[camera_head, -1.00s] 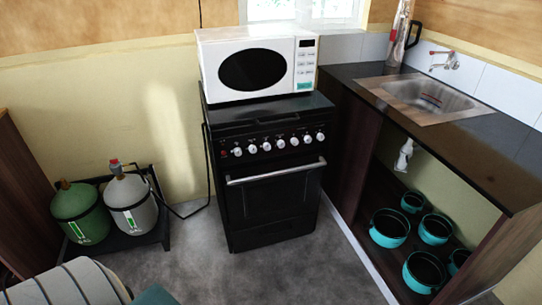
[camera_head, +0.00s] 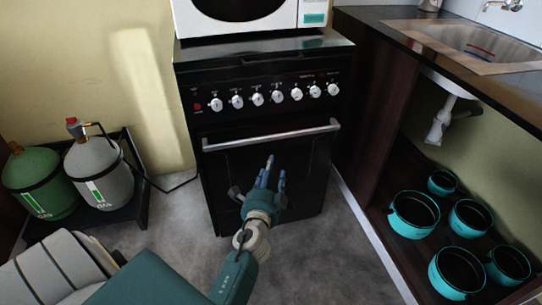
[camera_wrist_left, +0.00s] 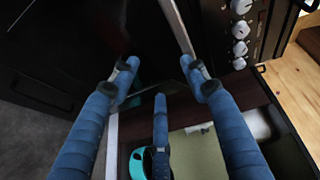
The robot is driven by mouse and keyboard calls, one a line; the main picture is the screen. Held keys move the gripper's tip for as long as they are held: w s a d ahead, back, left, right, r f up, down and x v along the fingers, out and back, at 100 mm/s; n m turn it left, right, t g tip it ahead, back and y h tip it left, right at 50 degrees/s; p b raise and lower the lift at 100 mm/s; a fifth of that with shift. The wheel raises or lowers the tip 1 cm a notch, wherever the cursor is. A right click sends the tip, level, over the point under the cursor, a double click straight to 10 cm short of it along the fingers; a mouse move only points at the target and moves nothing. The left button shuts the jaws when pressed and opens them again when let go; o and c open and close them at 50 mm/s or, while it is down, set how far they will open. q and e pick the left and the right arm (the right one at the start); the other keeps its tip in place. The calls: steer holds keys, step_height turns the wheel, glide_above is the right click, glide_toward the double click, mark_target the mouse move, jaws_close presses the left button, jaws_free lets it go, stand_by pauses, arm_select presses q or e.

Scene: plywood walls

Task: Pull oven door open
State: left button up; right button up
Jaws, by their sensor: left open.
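The black oven (camera_head: 225,165) stands against the back wall with its door closed. Its silver bar handle (camera_head: 272,135) runs across the top of the door, below a row of white knobs. My right gripper is not in view.
A white microwave (camera_head: 250,15) sits on the oven. To the right is a counter (camera_head: 400,30) with a sink and several teal pots (camera_head: 413,213) on the shelf below. Gas bottles (camera_head: 98,172) stand at the left. Grey floor (camera_head: 175,225) is free in front of the oven.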

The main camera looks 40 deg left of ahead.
mark_target(271, 140)
arm_select(q)
steer(key=shift+t+y, duration=0.3)
steer(key=shift+y, duration=0.2)
steer(key=w+a+r, duration=0.1)
steer(key=w+a, duration=0.1)
steer(key=w, duration=0.1)
steer(key=w+a+r, duration=0.1)
steer(key=w+a, duration=0.1)
steer(key=w, duration=0.1)
steer(key=w+a+r, duration=0.1)
steer(key=w+a, duration=0.1)
steer(key=w, duration=0.1)
steer(key=shift+w+a+r+b, duration=0.1)
steer(key=shift+w+a+b, duration=0.2)
steer(key=shift+b, duration=0.1)
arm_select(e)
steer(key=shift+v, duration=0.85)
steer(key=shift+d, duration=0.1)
arm_select(q)
jaws_close()
